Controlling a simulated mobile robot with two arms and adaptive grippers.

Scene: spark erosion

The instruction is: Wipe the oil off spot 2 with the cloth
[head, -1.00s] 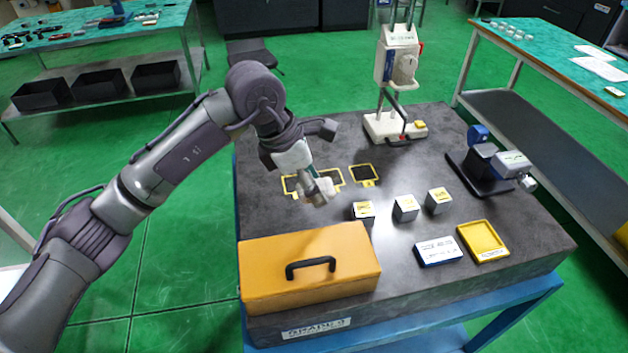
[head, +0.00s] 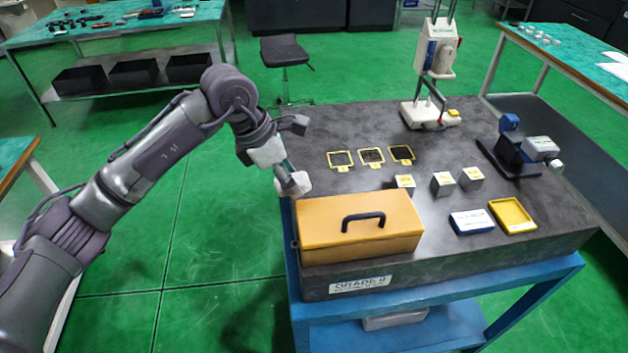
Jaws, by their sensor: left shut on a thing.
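Three dark squares with yellow frames lie in a row on the dark stone plate: a left one (head: 340,160), a middle one (head: 372,157) and a right one (head: 401,154). Their numbers are too small to read, and I cannot tell oil on them. My left gripper (head: 293,183) is shut on a small whitish bundle, the cloth (head: 299,185). It is at the plate's left edge, above and behind the yellow toolbox's left end, apart from the squares. The fingertips are partly hidden by the cloth. My right gripper is not in view.
The yellow toolbox (head: 360,225) stands at the plate's front left. A blue-and-white box (head: 472,221) and a yellow tray (head: 512,215) lie front right. A white stand instrument (head: 435,60) rises behind.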

